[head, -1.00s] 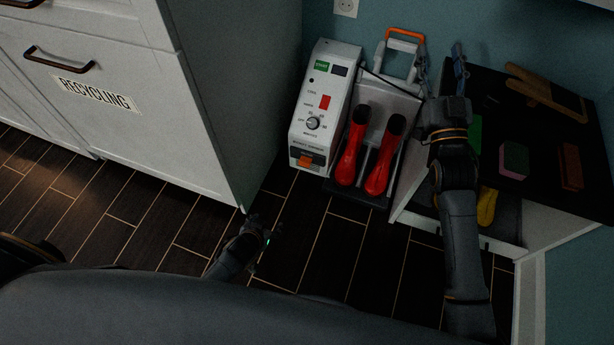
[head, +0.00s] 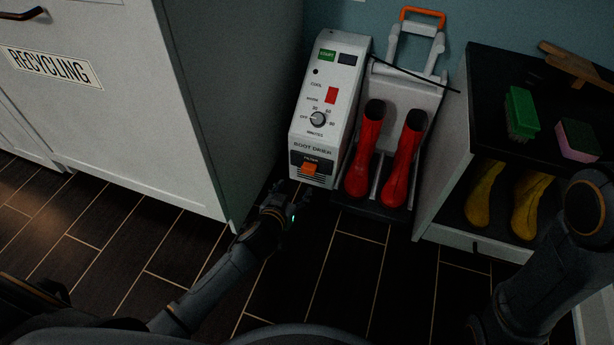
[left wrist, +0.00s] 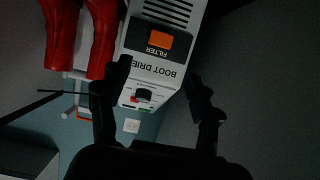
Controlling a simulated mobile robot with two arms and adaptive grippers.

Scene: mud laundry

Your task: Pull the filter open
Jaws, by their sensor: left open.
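The filter (head: 310,167) is a dark panel with an orange tab, low on the front of the white boot dryer (head: 327,110). It sits flush in the front, above the vent slots. My left gripper (head: 290,192) is just below and to the left of the filter in the head view. In the left wrist view the filter (left wrist: 158,40) shows upside down, beyond the open, empty fingers (left wrist: 158,95). The gripper appears apart from it. My right arm comes in at the lower right of the head view; its gripper is not visible.
Red boots (head: 404,160) stand on the dryer's rack, right of the control unit. A white cabinet marked recycling (head: 150,110) is on the left. A dark-topped bench (head: 478,110) with yellow boots beneath stands on the right. The tiled floor in front is open.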

